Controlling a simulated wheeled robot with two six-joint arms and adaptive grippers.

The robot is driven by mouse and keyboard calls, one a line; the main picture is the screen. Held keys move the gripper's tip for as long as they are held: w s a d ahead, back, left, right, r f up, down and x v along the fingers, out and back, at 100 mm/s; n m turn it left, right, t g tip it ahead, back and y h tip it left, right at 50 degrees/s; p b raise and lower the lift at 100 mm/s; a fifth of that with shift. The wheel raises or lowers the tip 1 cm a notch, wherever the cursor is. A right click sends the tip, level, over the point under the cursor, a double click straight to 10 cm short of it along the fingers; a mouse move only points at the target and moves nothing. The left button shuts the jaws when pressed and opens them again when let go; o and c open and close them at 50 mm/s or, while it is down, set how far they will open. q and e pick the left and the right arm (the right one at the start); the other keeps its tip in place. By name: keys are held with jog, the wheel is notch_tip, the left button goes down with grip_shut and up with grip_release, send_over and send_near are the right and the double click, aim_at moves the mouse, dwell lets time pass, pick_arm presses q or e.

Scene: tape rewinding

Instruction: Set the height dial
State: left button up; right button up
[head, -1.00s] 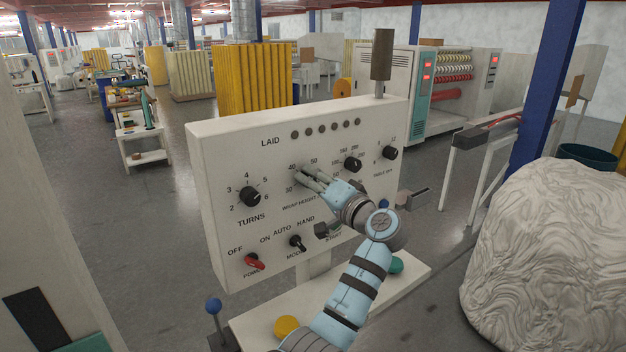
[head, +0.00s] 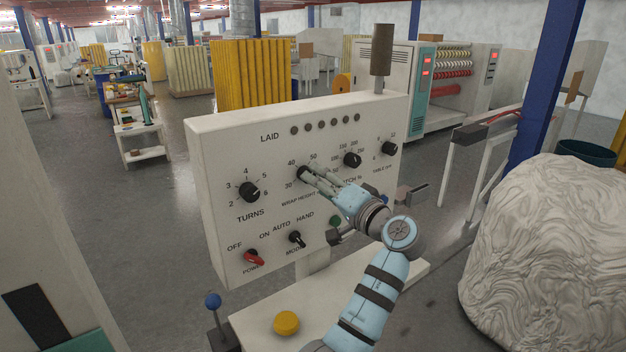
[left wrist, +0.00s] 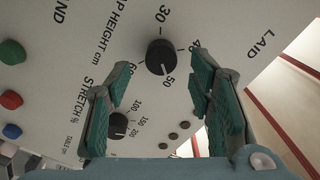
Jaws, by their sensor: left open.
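The wrap height dial (head: 303,174) is a black round knob on the white control panel (head: 215,150), with 30, 40 and 50 printed around it. In the left wrist view the dial (left wrist: 160,57) shows whole, and its pale mark appears to face the 50. My left gripper (head: 313,179) is open just in front of the dial, slightly to its right in the head view. In the left wrist view its two green-padded fingers (left wrist: 162,68) stand apart on either side of the dial, apparently clear of it. The gripper covers part of the dial's scale in the head view.
The turns dial (head: 249,192), stretch dial (head: 352,160), table dial (head: 389,149), mode switch (head: 295,239) and red power switch (head: 254,257) share the panel. A yellow button (head: 286,323) sits on the base below. A large pale wrapped bale (head: 550,240) stands at right.

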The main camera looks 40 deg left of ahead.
pick_arm(q)
jog(key=v, duration=0.8)
jog(key=shift+d, duration=0.1)
